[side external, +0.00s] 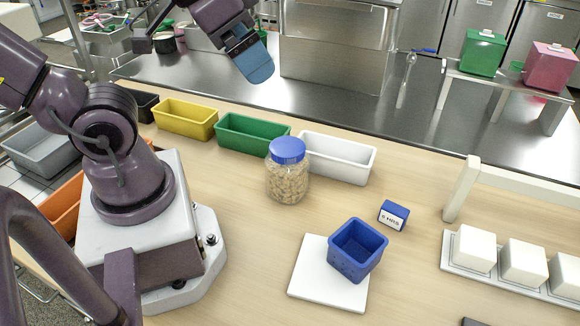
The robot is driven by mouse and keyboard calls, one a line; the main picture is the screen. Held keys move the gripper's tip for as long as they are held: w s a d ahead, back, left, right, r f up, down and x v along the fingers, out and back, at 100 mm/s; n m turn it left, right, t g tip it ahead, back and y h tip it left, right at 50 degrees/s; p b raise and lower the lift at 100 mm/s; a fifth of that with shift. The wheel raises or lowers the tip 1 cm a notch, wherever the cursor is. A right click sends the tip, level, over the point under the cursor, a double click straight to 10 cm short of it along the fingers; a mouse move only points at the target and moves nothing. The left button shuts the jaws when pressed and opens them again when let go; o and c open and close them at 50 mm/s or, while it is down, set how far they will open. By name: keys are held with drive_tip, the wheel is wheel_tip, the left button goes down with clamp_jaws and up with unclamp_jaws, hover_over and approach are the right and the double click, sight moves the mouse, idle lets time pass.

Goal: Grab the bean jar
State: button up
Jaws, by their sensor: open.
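The bean jar (288,178) is a clear jar with a blue lid, filled with pale beans. It stands upright on the wooden table, in front of the green and white bins. My gripper (255,66) is at the top of the side view, above and behind the jar and a little to its left. It is open, well apart from the jar, with a blue fingertip showing. The gap between its fingers is hard to see from this side.
Yellow (186,121), green (252,135) and white (337,160) bins line the table's back edge. A blue perforated basket (357,250) sits on a white board (309,277). A small blue labelled block (393,215) and a rack of white blocks (507,270) are to the right.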

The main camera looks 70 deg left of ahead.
drive_tip(key=shift+d, duration=0.1)
idle(0.4)
drive_tip(key=m+g+y, duration=0.3)
drive_tip(key=m+y, duration=1.5)
drive_tip(key=m, duration=0.2)
hover_over(291, 160)
drive_tip(key=d, duration=0.3)
wheel_tip(291, 160, down, 18)
drive_tip(key=shift+t, duration=0.3)
drive_tip(key=shift+w+a+f, duration=0.1)
drive_tip(key=shift+a+f, duration=0.75)
drive_tip(key=shift+f, duration=0.3)
drive_tip(key=shift+a+f, duration=0.85)
drive_tip(key=shift+f, duration=0.3)
drive_tip(key=shift+w+a+f, duration=0.1)
drive_tip(key=shift+a+f, duration=0.75)
drive_tip(key=shift+f, duration=0.3)
drive_tip(key=c, duration=1.6)
